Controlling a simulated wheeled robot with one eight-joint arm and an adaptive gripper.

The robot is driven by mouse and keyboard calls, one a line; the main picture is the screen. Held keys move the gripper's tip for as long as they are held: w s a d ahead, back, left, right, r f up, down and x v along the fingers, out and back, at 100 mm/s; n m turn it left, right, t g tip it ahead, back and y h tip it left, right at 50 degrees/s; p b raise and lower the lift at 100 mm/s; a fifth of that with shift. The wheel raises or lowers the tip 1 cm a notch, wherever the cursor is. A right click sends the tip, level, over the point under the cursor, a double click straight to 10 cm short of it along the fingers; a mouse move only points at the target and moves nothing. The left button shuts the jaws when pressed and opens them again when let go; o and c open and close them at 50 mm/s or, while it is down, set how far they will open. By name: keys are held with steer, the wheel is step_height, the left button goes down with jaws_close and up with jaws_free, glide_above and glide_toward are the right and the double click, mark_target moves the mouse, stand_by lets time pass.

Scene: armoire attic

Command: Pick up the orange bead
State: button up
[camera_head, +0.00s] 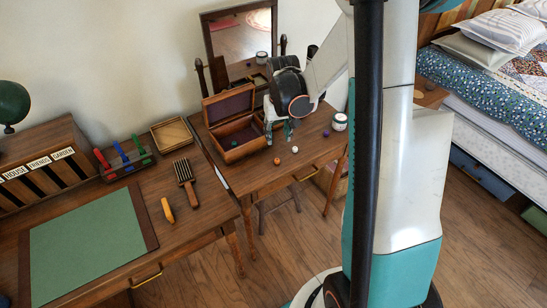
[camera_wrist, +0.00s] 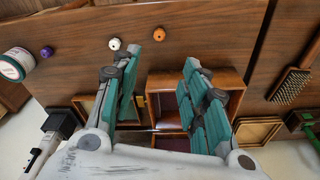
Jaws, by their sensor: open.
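The orange bead (camera_head: 277,161) lies on the small wooden dressing table (camera_head: 262,178), near its front edge. In the wrist view the orange bead (camera_wrist: 159,34) shows just beyond the fingertips, between the line of the two fingers. My gripper (camera_head: 280,131) hangs over the table, behind the bead and to the right of the open wooden box. In the wrist view my gripper (camera_wrist: 160,60) has its teal-padded fingers spread wide, with nothing held between them. The bead is apart from both fingers.
A white bead (camera_head: 295,149) and a purple bead (camera_head: 326,133) lie to the right. The open wooden box (camera_head: 235,155), lid raised, holds a green bead (camera_head: 234,143). A white jar (camera_head: 339,122) stands at the right edge. A mirror (camera_head: 241,36) stands behind.

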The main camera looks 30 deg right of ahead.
steer(key=b, duration=0.3)
glide_above(277, 159)
steer(key=f, duration=0.8)
steer(key=shift+s+a+f, duration=0.2)
steer(key=shift+f, duration=0.05)
steer(key=shift+d+f+b, duration=0.15)
steer(key=shift+f+b, duration=1.25)
steer(key=shift+f, duration=1.3)
steer(key=shift+r, duration=0.1)
steer(key=c, duration=0.8)
